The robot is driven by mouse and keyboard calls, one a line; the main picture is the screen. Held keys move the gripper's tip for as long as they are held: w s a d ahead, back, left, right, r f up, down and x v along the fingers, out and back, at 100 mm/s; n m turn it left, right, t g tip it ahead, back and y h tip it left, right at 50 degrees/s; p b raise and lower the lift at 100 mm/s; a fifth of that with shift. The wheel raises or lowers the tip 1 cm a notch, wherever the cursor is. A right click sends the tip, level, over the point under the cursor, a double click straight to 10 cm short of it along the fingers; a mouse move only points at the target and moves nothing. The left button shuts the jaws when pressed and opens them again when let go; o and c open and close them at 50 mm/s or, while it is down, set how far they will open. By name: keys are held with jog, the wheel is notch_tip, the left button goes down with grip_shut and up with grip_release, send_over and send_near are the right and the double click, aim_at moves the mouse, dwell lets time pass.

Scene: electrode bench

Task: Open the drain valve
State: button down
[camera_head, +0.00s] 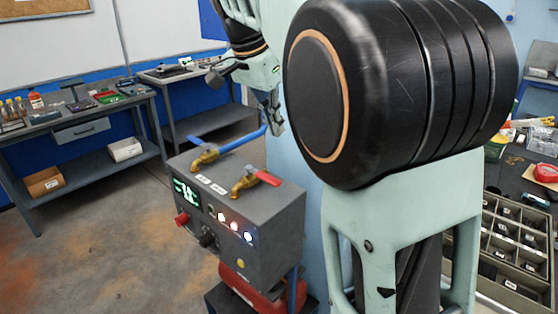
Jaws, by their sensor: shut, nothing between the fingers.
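A grey control box (275,213) stands at the centre with two brass valves on its top. The right valve (242,184) has a red lever (264,177) pointing right. Small white labels (211,184) lie in front of the valves. They are too small to read, so I cannot tell which is the drain valve. My gripper (276,128) is shut and empty, above and behind the box's back right, apart from both levers.
The box front has a green display (187,193), a red knob (181,219) and lit buttons. A red tank (262,292) sits below. Benches (78,120) stand at the left and back. A compartment tray (512,245) is at the right. Floor at left is clear.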

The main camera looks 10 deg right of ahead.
aim_at(262, 176)
jog(key=shift+s+f, duration=0.25)
jog(key=shift+s, duration=0.1)
jog(key=b+x, duration=0.1)
jog(key=x, duration=0.9)
jog(key=shift+s+f, duration=0.15)
jog(key=shift+f, duration=0.1)
jog(key=shift+s+a+r, duration=0.1)
jog(key=shift+s+a, duration=0.3)
jog(key=shift+a, duration=0.2)
jog(key=shift+s+a+r, duration=0.15)
jog(key=shift+s+a, duration=0.25)
jog(key=shift+a, duration=0.15)
jog(key=shift+s+a, duration=0.35)
jog(key=shift+a, duration=0.1)
